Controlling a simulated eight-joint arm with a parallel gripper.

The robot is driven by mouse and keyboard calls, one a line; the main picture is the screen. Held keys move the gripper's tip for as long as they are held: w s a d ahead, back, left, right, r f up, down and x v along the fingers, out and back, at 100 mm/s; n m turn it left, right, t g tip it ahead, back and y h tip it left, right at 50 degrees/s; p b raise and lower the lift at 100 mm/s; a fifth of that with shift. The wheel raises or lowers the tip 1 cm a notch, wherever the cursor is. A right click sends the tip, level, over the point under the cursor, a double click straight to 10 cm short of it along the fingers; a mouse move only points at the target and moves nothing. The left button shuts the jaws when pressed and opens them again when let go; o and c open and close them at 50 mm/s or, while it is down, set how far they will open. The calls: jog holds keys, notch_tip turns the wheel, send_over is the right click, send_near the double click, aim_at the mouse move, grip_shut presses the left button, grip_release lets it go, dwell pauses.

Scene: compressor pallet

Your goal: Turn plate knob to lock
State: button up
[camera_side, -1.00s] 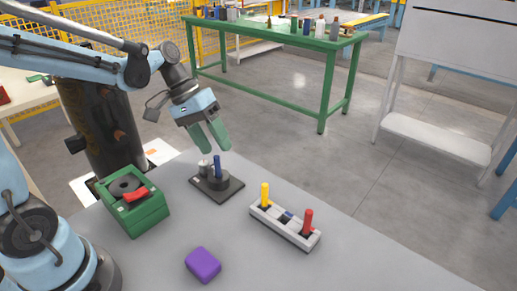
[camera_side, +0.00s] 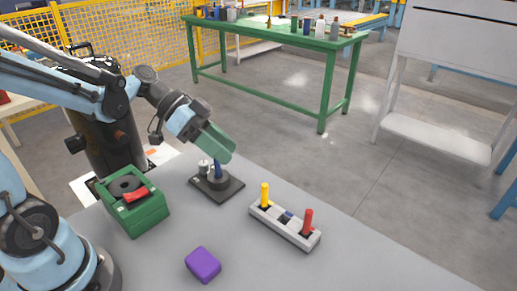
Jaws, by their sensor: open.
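A dark square plate (camera_side: 229,190) lies on the grey table with a round dark base on it. A blue upright peg (camera_side: 218,171) and a short grey metal knob (camera_side: 203,167) stand on that base. I cannot tell which of them is the plate knob. My gripper (camera_side: 226,156), with green fingers, is just above the blue peg, tilted down to the right. Its fingers hide the top of the peg, and I cannot tell whether they touch it. The fingers overlap in this view and nothing shows held between them.
A green box with a red part (camera_side: 135,203) stands left of the plate. A purple block (camera_side: 203,264) lies at the front. The table between them is clear.

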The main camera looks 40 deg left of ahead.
jog(key=m, duration=0.2)
jog(key=d+r+m+t+h, duration=0.1)
jog(key=m, duration=0.1)
jog(key=shift+s+d+r, duration=0.15)
jog(key=shift+s+r, duration=0.05)
jog(key=shift+s, duration=0.2)
jog(key=n+g+y, duration=0.5)
jog(key=n+y, duration=0.6)
jog(key=n, duration=1.6)
send_near(204, 163)
jog(key=f, duration=0.9)
jog(key=shift+w+a, duration=0.1)
jog(key=shift+a, duration=0.1)
grip_shut()
